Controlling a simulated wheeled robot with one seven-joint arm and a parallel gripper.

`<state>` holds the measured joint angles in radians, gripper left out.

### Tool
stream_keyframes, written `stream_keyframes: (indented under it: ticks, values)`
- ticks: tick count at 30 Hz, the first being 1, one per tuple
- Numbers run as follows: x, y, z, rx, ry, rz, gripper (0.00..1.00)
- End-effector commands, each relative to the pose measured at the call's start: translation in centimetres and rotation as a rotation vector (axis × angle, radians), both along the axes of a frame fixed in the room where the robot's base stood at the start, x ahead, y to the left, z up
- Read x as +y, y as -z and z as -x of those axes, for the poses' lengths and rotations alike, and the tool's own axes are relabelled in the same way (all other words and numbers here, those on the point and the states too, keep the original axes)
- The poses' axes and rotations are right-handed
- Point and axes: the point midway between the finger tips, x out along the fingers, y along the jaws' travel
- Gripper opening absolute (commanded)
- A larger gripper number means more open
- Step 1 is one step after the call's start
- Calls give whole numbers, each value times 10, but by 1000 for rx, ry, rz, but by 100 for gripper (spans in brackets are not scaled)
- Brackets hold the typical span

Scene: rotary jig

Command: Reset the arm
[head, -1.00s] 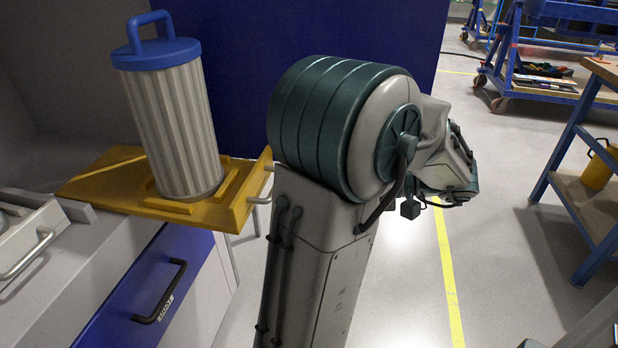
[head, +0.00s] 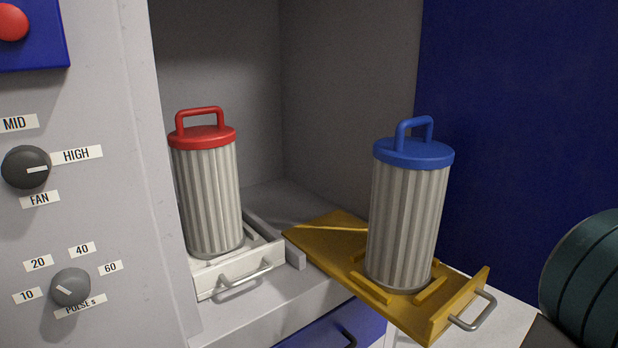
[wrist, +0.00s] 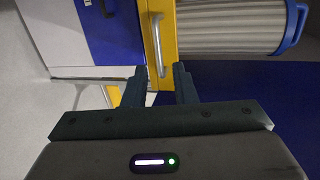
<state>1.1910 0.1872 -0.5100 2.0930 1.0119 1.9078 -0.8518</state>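The yellow tray (head: 320,245) juts out at an angle from the cabinet opening, with a metal handle (head: 476,311) on its front edge. A pleated filter canister with a blue lid (head: 410,215) stands upright on it. In the wrist view my gripper (wrist: 159,72) is open, its two dark fingers apart. The tray's handle (wrist: 157,42) shows just ahead of the fingertips, its near end between them in the picture; I cannot tell whether it touches. The blue-lidded canister (wrist: 230,27) lies beyond to the right. In the head view my gripper is out of frame.
A red-lidded canister (head: 210,190) stands on a white tray (head: 240,272) inside the cabinet. A panel at left carries a fan knob (head: 26,167), a pulse knob (head: 71,287) and a red button (head: 10,22). A blue drawer (head: 330,332) sits below.

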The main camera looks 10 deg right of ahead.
Motion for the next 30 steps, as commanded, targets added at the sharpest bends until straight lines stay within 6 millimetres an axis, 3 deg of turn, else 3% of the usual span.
stream_keyframes:
  ticks: [1,6,10,15,22,30]
  values:
    - [16,-19,-15,42,-60,1,25]
    - [84,-45,-58,264,-280,43,25]
    - [134,-61,-75,431,-429,142,25]
    - [188,-82,-81,601,-585,353,25]
    - [240,-121,-82,688,-716,744,25]
    - [282,-170,-90,565,-757,1164,25]
